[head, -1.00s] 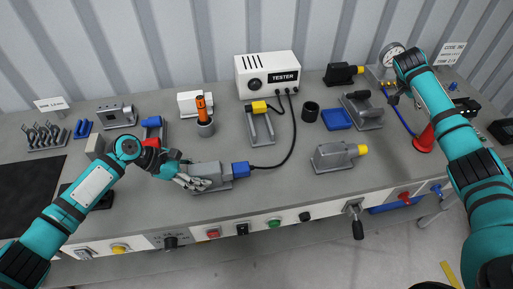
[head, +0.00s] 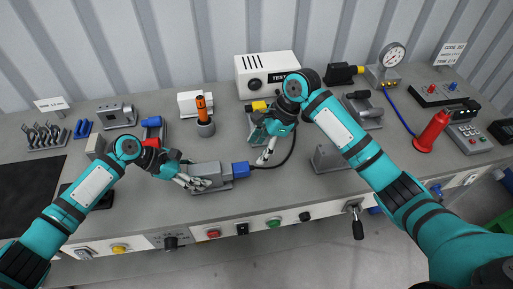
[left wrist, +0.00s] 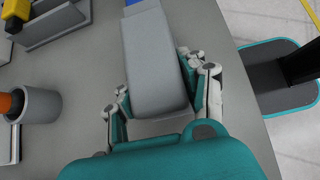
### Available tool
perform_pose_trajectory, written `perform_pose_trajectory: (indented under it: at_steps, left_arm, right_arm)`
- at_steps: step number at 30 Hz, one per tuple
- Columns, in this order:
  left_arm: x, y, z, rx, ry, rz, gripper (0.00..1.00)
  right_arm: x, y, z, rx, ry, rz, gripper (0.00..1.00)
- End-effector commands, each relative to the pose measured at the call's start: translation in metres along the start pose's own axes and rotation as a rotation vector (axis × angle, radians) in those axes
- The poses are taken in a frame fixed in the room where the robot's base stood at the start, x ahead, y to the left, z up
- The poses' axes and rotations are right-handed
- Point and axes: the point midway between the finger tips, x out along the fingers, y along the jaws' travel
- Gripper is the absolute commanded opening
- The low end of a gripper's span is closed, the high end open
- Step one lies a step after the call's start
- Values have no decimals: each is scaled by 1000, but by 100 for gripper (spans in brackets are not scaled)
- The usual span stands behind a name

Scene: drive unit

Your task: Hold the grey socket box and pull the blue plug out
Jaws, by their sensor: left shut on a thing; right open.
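The grey socket box (head: 209,172) lies on the bench near its front edge. The blue plug (head: 240,169) sits at its right end, with a black cable (head: 268,167) running from it. My left gripper (head: 194,181) is shut on the left part of the box. In the left wrist view the box (left wrist: 155,62) lies between the fingers (left wrist: 165,100), with a bit of the blue plug (left wrist: 133,3) at the top edge. My right gripper (head: 265,158) is open and empty, just right of the plug and close to the cable.
The white tester (head: 262,68) stands behind my right gripper. A grey block (head: 329,157) is partly hidden by my right arm. An orange-handled tool in a grey cup (head: 205,126) stands behind the box. A red cone (head: 432,131) is at the right.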

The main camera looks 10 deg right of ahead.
Motion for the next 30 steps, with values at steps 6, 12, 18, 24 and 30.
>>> perform_pose_trajectory:
  at_steps: [6,12,18,24,30]
  left_arm:
    - [0,0,0,-1,0,-1,6]
    - [0,0,0,-1,0,-1,6]
    - [0,0,0,-1,1,-1,6]
    - [0,0,0,-1,1,-1,6]
    - [0,0,0,-1,1,-1,6]
  right_arm:
    - [15,10,14,5,-27,30,58]
    - [52,11,15,6,-26,30,58]
    - [83,12,16,5,-27,28,58]
    - [94,11,15,3,-26,25,58]
    - [94,11,15,3,-25,25,58]
